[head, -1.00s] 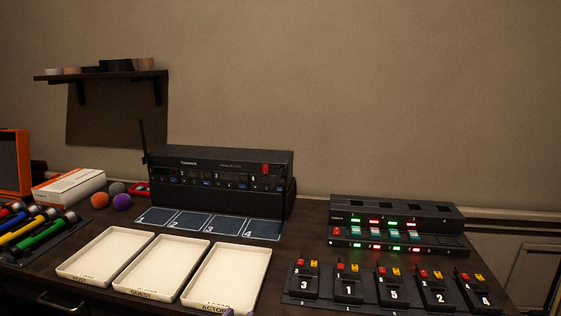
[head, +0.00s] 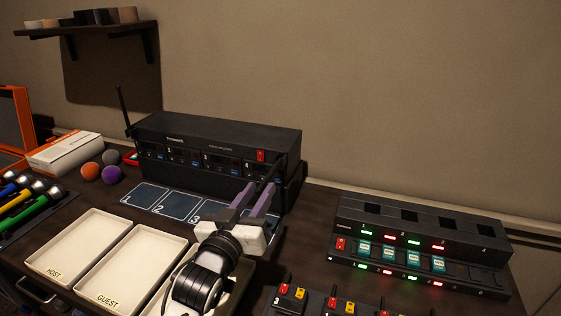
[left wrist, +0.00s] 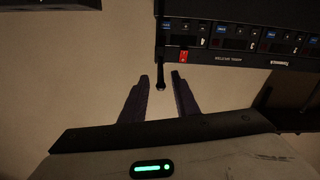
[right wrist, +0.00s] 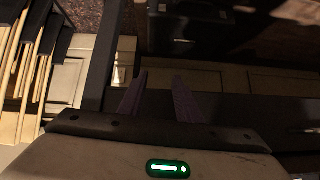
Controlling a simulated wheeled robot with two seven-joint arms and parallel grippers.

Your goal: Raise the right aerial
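The black receiver rack (head: 225,133) stands at the back of the desk, with its left aerial (head: 124,108) upright. The right aerial (head: 271,171) is a thin dark rod at the rack's right end, sticking out forward, not upright. My left gripper (head: 260,190) is in front of that end. In the left wrist view, the aerial's rounded tip (left wrist: 161,85) sits between the two fingers of my left gripper (left wrist: 160,78), with a gap on each side. My right gripper (right wrist: 160,78) is open and empty, out of the head view, facing dark furniture.
White trays (head: 70,247) and a blue numbered mat (head: 146,193) lie in front of the rack. A charger with lit lights (head: 425,235) stands at the right, with numbered packs (head: 287,303) before it. Coloured balls (head: 112,175) and a white box (head: 63,153) are at the left.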

